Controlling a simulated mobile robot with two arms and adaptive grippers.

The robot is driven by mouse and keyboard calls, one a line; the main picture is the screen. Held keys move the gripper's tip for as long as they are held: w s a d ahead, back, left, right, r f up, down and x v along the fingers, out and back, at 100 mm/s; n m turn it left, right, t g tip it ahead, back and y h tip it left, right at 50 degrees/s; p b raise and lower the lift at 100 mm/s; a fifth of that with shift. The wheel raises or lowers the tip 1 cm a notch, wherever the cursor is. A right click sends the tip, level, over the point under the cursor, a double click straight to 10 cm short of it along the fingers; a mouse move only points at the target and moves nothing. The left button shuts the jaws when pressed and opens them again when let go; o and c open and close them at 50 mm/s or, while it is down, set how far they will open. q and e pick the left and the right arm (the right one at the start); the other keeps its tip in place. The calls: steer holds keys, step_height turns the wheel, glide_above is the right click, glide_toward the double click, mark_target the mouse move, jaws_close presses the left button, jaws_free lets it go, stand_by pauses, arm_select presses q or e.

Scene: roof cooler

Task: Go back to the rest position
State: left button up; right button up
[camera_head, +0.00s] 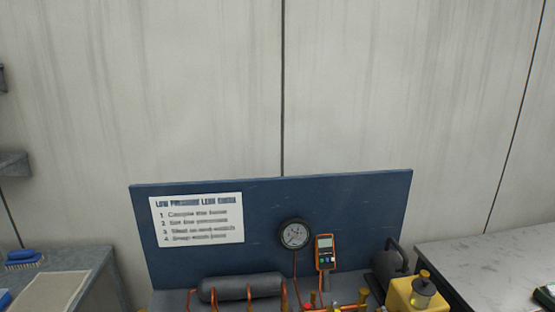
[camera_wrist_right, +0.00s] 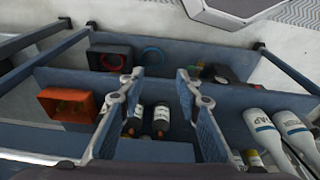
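My right gripper (camera_wrist_right: 159,74) shows in the right wrist view with its two fingers well apart and nothing between the tips. It is above a blue divided tray or rack (camera_wrist_right: 75,72). Two dark bottles with white labels (camera_wrist_right: 148,122) stand below, seen between the fingers. Neither gripper shows in the head view, and my left gripper is in no view.
The head view faces a blue panel (camera_head: 265,225) with a white instruction sheet (camera_head: 197,220), a round gauge (camera_head: 294,234) and an orange meter (camera_head: 325,252). A grey cylinder (camera_head: 240,286) lies below. An orange bin (camera_wrist_right: 68,104) and white bottles (camera_wrist_right: 262,131) sit in the rack.

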steer(key=s+d+f+b, duration=0.1)
steer(key=s+f+b, duration=0.1)
steer(key=s+f, duration=0.6)
steer(key=s+d+f+g+b, duration=0.1)
steer(key=s+d+f+b, duration=0.1)
steer(key=s+f, duration=0.7)
step_height(320, 180, down, 5)
steer(key=shift+f+b, duration=0.1)
steer(key=shift+b, duration=0.75)
steer(key=shift+c, duration=0.4)
